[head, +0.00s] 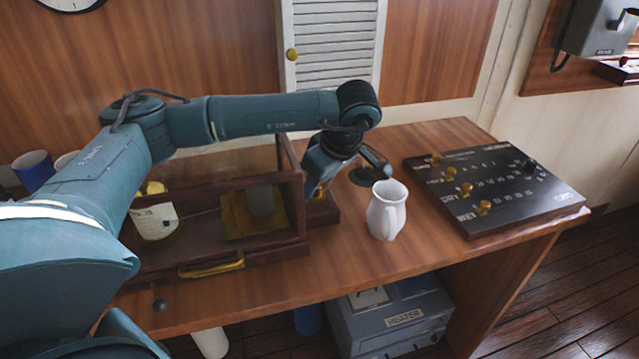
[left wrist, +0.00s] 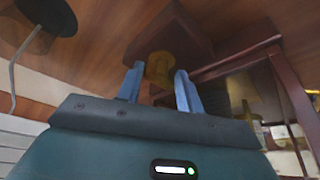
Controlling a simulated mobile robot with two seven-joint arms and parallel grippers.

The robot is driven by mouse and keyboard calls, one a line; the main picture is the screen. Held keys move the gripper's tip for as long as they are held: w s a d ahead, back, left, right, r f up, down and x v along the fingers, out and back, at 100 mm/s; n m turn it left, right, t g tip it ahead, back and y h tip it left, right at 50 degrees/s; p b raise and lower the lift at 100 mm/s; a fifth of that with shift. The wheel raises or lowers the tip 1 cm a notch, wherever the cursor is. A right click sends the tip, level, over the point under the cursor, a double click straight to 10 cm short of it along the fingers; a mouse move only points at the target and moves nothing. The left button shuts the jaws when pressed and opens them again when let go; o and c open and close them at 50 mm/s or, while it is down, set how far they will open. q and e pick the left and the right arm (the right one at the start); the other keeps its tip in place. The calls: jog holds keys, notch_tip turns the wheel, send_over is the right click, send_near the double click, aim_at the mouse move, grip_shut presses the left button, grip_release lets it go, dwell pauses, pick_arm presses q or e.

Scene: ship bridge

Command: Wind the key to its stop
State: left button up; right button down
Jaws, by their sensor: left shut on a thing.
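A brass key (left wrist: 160,68) juts from a small dark wooden block (left wrist: 170,35) in the left wrist view. My left gripper (left wrist: 158,88) is shut on the key, with a blue-grey finger on each side. In the head view my left gripper (head: 317,182) reaches down to the block (head: 325,213) at the right end of a glazed wooden case (head: 270,250). A little brass shows beneath the fingers there; most of the key is hidden. How far the key is turned cannot be told. My right gripper is not in view.
A white jug (head: 386,212) stands just right of my left gripper. A dark round disc (head: 370,175) is close behind it. A black panel with brass knobs (head: 490,190) lies at the table's right end. A blue cup (head: 33,170) is far left.

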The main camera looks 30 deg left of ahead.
pick_arm(q)
jog(key=shift+m, duration=0.4)
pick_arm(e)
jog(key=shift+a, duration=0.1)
pick_arm(q)
jog(key=shift+m, duration=0.3)
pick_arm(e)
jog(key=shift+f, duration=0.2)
pick_arm(q)
jog(key=o, duration=1)
jog(key=shift+c, duration=0.2)
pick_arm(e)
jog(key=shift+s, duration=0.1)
pick_arm(q)
jog(key=shift+r, duration=0.1)
jog(key=v, duration=1.3)
jog(key=shift+s, duration=0.25)
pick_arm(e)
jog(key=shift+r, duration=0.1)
pick_arm(q)
jog(key=shift+a, duration=0.1)
